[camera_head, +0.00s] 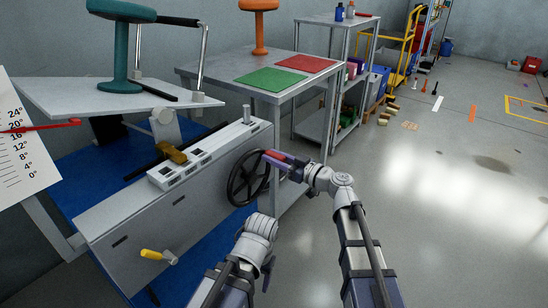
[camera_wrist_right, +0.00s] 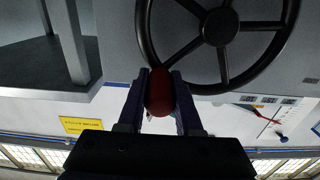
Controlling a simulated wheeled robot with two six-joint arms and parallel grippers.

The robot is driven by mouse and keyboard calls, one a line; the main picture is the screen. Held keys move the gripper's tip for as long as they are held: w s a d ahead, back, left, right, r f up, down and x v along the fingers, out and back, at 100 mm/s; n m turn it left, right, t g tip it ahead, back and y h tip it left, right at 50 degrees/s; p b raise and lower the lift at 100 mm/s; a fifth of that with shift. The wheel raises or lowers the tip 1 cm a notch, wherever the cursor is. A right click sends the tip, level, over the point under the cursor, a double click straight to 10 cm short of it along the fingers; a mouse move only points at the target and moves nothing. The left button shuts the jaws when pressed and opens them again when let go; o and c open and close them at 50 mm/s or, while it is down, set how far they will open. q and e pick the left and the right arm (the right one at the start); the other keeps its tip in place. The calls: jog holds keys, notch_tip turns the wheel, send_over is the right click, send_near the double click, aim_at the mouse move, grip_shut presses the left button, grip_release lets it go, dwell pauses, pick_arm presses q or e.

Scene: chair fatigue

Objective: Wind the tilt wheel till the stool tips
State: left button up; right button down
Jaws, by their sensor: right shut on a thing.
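The black tilt wheel (camera_head: 232,190) is on the right end of the grey machine. My right gripper (camera_head: 274,156) is shut on its red handle knob, at the rim's upper right. In the right wrist view the knob (camera_wrist_right: 160,92) sits between both fingers beside the wheel (camera_wrist_right: 220,28). The teal stool (camera_head: 122,48) stands on the pale tilt platform (camera_head: 70,98), near a metal frame with black bars. The red pointer (camera_head: 74,122) crosses the angle scale (camera_head: 22,160) between 16 and 20 degrees.
A yellow-handled crank (camera_head: 152,254) sticks out of the machine's front. Behind stands a grey table (camera_head: 222,68) with a green mat (camera_head: 270,79), a red mat (camera_head: 306,64) and an orange stool (camera_head: 259,25). The floor to the right is mostly clear.

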dwell(0.3)
jog(key=shift+w+d+f+m+b, duration=0.2)
jog(key=shift+w+f+m+b, duration=0.1)
jog(key=shift+f+m+b, duration=0.35)
jog(key=shift+w+d+f+m, duration=0.15)
jog(key=shift+m, duration=0.5)
jog(key=c, duration=0.6)
grip_release()
jog(key=v, duration=0.7)
jog(key=shift+s+d, duration=0.25)
jog(key=shift+d, duration=0.05)
